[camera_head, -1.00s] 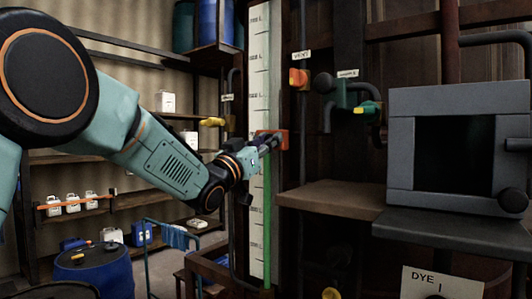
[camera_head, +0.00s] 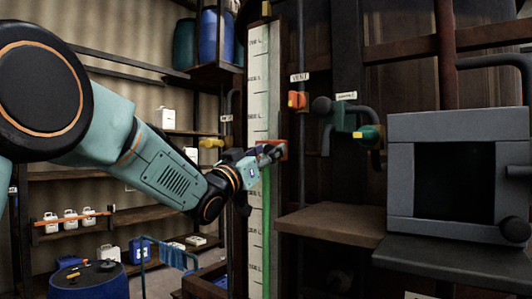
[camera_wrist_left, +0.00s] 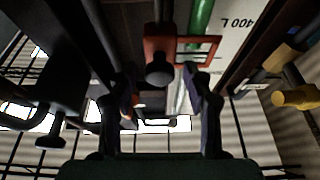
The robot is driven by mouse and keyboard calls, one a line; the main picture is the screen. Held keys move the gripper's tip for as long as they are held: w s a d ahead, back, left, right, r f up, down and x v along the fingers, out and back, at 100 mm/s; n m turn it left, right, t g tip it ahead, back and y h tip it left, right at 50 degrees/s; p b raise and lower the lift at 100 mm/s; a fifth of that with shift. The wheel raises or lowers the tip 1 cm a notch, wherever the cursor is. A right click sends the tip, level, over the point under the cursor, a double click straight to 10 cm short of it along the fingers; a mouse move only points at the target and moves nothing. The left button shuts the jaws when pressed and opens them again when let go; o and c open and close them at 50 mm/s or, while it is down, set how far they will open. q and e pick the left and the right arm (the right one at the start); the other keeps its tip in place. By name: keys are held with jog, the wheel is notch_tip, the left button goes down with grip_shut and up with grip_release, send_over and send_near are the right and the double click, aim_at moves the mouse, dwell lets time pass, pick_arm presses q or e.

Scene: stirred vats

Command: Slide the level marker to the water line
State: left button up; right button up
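The level marker (camera_head: 284,150) is a small red-orange frame on the tall white scale (camera_head: 258,90). In the left wrist view the frame (camera_wrist_left: 210,48) shows with a round black knob (camera_wrist_left: 159,72) facing me. My left gripper (camera_head: 272,153) is at the marker, from the left. In the left wrist view its two dark fingers (camera_wrist_left: 158,80) are apart, either side of the knob, with gaps visible; contact is unclear. A green column (camera_head: 266,235) fills the sight tube below the marker. Its top, the water line, is hidden behind gripper and marker. My right gripper is not in view.
An orange valve (camera_head: 298,100) and a green valve (camera_head: 352,130) sit right of the scale. A brown shelf (camera_head: 330,222) and a grey box (camera_head: 455,165) stand farther right. A yellow handle (camera_head: 211,143) is left of the scale.

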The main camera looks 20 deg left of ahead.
pick_arm(q)
jog(key=shift+s, duration=0.15)
jog(key=v, duration=1.1)
jog(key=shift+s+a+f, duration=0.15)
jog(key=shift+s+f, duration=0.1)
jog(key=shift+s, duration=0.05)
